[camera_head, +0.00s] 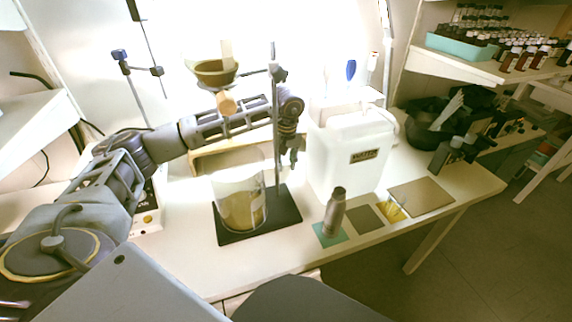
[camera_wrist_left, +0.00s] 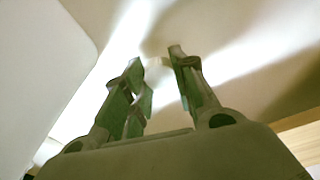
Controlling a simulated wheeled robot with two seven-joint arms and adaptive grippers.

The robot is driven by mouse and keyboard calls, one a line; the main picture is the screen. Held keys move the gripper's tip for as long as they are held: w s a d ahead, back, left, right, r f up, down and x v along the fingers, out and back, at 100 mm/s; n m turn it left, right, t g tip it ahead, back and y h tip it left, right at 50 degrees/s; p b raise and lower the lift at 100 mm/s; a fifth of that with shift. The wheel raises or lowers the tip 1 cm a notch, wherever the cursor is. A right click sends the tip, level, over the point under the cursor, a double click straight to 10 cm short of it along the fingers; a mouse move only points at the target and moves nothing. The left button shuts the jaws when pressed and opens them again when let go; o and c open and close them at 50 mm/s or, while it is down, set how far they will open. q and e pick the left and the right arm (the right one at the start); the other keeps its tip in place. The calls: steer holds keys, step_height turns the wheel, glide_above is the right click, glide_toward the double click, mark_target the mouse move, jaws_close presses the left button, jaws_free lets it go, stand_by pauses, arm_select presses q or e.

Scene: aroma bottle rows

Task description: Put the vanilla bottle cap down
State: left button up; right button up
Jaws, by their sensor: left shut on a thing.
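My left gripper (camera_head: 291,162) hangs fingers-down in front of the white water container's left side, above the table. In the head view the cap is too small or hidden to make out. A grey-brown bottle (camera_head: 335,211) stands upright on a teal mat (camera_head: 331,238), to the right of and below the gripper in the picture. I cannot read a label on it. My right gripper is not in view.
A glass beaker (camera_head: 240,204) with yellowish content stands on a dark stand base (camera_head: 287,211), with a funnel (camera_head: 215,72) above. The water container (camera_head: 345,160) is behind the bottle. A small brown mat (camera_head: 364,219) looks bare; a yellow item (camera_head: 396,207) and larger mat (camera_head: 422,194) lie rightward.

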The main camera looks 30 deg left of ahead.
arm_select(q)
steer(key=shift+f, duration=0.6)
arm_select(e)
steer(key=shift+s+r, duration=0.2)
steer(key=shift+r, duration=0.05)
arm_select(q)
steer(key=shift+f, duration=0.1)
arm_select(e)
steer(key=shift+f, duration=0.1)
arm_select(q)
steer(key=o, duration=0.7)
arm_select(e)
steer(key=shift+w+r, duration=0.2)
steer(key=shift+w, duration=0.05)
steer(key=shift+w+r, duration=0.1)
